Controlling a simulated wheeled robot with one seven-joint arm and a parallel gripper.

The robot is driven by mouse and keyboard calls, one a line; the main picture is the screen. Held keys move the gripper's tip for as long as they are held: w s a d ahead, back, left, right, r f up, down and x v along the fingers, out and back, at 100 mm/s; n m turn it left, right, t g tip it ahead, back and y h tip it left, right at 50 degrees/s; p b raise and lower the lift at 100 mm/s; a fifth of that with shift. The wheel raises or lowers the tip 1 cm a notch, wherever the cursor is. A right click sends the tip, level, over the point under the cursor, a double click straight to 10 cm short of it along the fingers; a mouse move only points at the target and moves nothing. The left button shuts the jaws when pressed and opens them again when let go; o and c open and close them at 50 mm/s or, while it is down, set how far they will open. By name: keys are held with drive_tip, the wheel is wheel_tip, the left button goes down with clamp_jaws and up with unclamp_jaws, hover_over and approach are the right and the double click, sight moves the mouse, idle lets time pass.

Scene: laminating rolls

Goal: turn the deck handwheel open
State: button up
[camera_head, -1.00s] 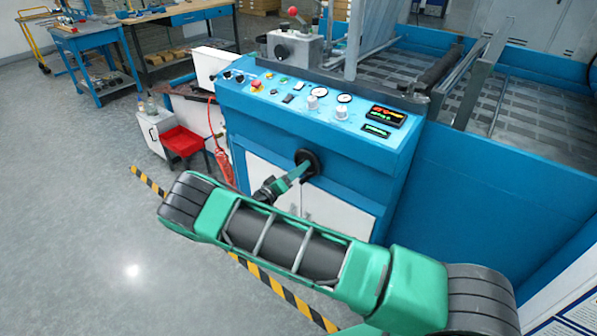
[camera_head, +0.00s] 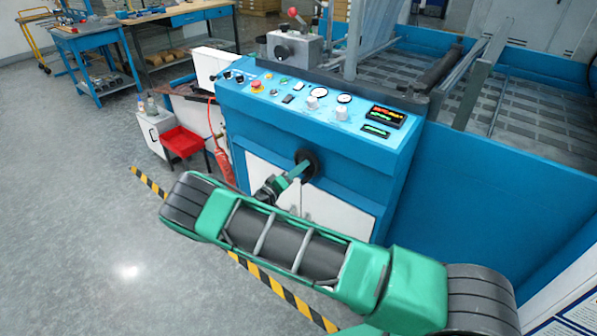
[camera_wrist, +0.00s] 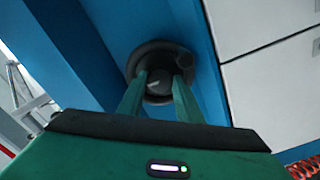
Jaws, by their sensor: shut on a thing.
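The deck handwheel (camera_head: 311,158) is a small black round wheel on the blue front of the machine, below the control panel. In the wrist view the handwheel (camera_wrist: 178,56) shows as a dark rim with a hub and a small knob at its upper right. My gripper (camera_head: 299,170) reaches it from the lower left. In the wrist view my gripper (camera_wrist: 159,90) has its two green fingers on either side of the hub, shut on the handwheel. The fingertips hide part of the wheel.
The control panel (camera_head: 290,112) with knobs, gauges and lit displays sits just above. White cabinet doors (camera_head: 335,212) are below the wheel. A red hose (camera_head: 221,160) hangs at the left corner. The grey floor (camera_head: 80,240) is open at the left.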

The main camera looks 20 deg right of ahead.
drive_tip(key=shift+a+f, duration=0.15)
drive_tip(key=o, duration=1)
drive_tip(key=shift+o, duration=0.2)
drive_tip(key=v, duration=1)
drive_tip(key=shift+a, duration=0.3)
drive_tip(key=shift+s, duration=0.1)
